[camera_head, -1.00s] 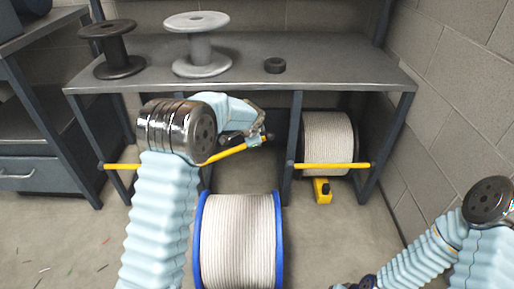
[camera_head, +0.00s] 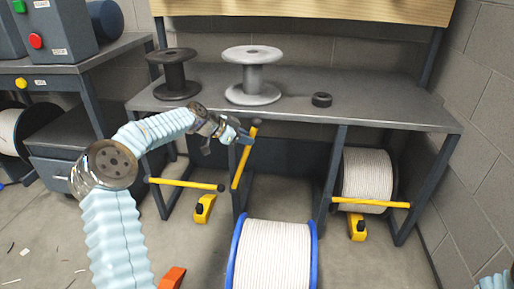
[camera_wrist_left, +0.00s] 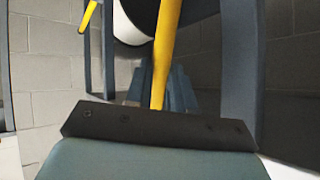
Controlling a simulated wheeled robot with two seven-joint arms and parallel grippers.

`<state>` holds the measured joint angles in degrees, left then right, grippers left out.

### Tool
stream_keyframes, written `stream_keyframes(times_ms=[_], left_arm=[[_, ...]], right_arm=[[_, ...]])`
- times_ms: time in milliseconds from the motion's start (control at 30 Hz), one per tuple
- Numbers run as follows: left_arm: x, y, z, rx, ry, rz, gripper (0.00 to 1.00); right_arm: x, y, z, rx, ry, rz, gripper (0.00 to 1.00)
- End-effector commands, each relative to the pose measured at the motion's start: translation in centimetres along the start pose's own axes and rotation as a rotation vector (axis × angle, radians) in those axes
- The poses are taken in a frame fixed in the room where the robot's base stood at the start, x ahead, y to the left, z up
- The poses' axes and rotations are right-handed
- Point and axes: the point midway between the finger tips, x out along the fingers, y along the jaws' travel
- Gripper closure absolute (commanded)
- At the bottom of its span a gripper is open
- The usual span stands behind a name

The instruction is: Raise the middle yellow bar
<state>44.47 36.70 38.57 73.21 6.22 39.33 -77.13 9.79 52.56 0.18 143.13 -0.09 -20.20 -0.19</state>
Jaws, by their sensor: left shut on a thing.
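The middle yellow bar (camera_head: 242,165) stands steeply tilted at the middle bay of the bench, its upper end leaning right and its lower end near the bench leg. My left gripper (camera_head: 244,137) is shut on this bar near its upper end. In the left wrist view the bar (camera_wrist_left: 166,50) runs up from between the jaws, whose tips are partly hidden by the gripper's body. The left yellow bar (camera_head: 184,184) and the right yellow bar (camera_head: 370,203) lie nearly level across their bays. My right gripper is out of view; only a bit of that arm shows at lower right.
A blue-rimmed cable reel (camera_head: 273,258) stands on the floor before the middle bay. Another reel (camera_head: 367,178) sits behind the right bar. Yellow floor blocks (camera_head: 204,209) (camera_head: 357,227) stand below the side bars. The bench top (camera_head: 300,88) holds two spools and a black ring.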

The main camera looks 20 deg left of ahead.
Motion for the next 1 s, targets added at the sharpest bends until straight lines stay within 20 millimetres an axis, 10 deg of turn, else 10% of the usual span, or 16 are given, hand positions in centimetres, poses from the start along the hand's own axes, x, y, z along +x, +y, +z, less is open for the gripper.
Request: stream_keyframes(times_ms=[667,700,800,1000], left_arm=[[-1.16,-1.01,0.84,-0.034,0.049,0.011,1.00],[-1.16,-1.00,0.84,-0.034,0.048,0.011,0.73],[-1.14,-0.98,0.83,-0.034,0.048,0.012,0.57],[-1.14,-0.93,0.79,-0.033,0.049,0.013,0.52]], right_arm=[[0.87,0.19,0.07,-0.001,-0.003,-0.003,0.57],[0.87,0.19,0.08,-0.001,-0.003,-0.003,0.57],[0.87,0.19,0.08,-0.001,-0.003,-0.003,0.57],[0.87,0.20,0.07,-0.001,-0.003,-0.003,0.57]])
